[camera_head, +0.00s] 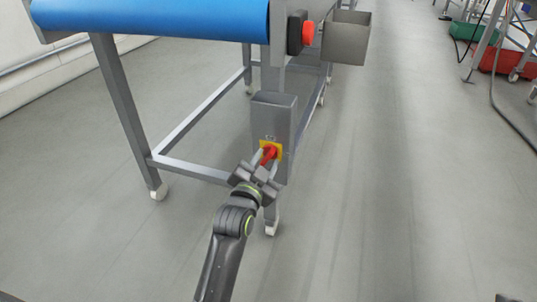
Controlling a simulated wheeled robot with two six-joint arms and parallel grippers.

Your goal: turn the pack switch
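The pack switch is a red rotary handle (268,153) on a yellow plate (277,147), on the front of a grey metal box (274,108) fixed to a leg of the conveyor frame. My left gripper (262,165) is right at the switch, its fingers on either side of the red handle. The gripper's body hides the lower part of the handle, and I cannot tell whether the fingers press on it. My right gripper is not in view; only a small dark piece shows at the bottom right corner.
A conveyor with a blue belt (150,18) stands on a grey wheeled frame above and left of the switch. A red button (308,32) and an open grey metal bin (346,40) are at its end. Green and red crates (500,62) lie far right.

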